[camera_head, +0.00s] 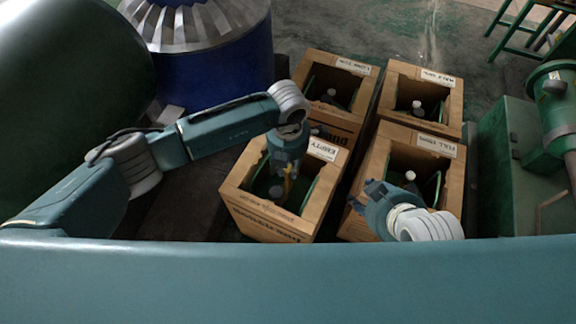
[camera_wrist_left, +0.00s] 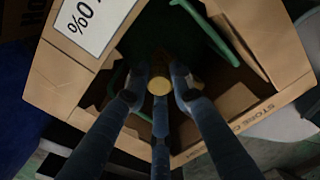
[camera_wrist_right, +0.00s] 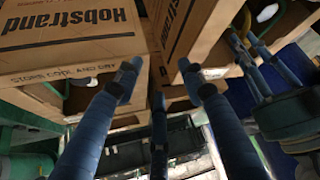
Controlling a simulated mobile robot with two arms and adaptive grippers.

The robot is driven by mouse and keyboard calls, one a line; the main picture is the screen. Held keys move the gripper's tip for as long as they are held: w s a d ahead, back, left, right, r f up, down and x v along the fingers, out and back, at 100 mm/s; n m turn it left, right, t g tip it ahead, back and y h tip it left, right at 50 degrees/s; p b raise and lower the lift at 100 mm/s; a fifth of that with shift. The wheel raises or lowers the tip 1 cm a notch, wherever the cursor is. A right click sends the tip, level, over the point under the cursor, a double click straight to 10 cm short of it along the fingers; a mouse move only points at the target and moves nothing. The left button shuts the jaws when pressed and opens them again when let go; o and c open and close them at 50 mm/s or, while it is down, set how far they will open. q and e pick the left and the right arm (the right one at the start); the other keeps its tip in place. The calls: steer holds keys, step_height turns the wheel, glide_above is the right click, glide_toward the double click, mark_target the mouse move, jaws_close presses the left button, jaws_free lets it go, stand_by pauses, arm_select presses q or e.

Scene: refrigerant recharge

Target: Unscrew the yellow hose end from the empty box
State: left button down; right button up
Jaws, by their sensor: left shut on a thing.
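The open cardboard box labelled EMPTY (camera_head: 262,222) stands at front centre-left in the head view. It also shows in the left wrist view (camera_wrist_left: 62,75), around a dark interior with a green curved part. My left gripper (camera_head: 286,172) reaches down into this box. The yellow hose end (camera_wrist_left: 159,86) sits between its fingers, which are shut on it; a bit of yellow also shows below the gripper in the head view (camera_head: 287,186).
The FULL box (camera_head: 448,190) stands to the right, with two more open boxes (camera_head: 345,62) (camera_head: 440,80) behind, each holding a cylinder. A blue drum (camera_head: 215,70) is at back left. Green machinery (camera_head: 510,150) stands at the right.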

steer(key=shift+s+d+f+g+p, duration=0.1)
steer(key=shift+s+d+f+g, duration=0.2)
steer(key=shift+s, duration=0.55)
steer(key=shift+s+d+f+g+p, duration=0.15)
steer(key=shift+s+f+g, duration=0.25)
steer(key=shift+s, duration=0.45)
steer(key=shift+s+d+f+g+p, duration=0.1)
steer(key=shift+s+d+f+g, duration=0.2)
steer(key=shift+s, duration=0.55)
steer(key=shift+a, duration=0.1)
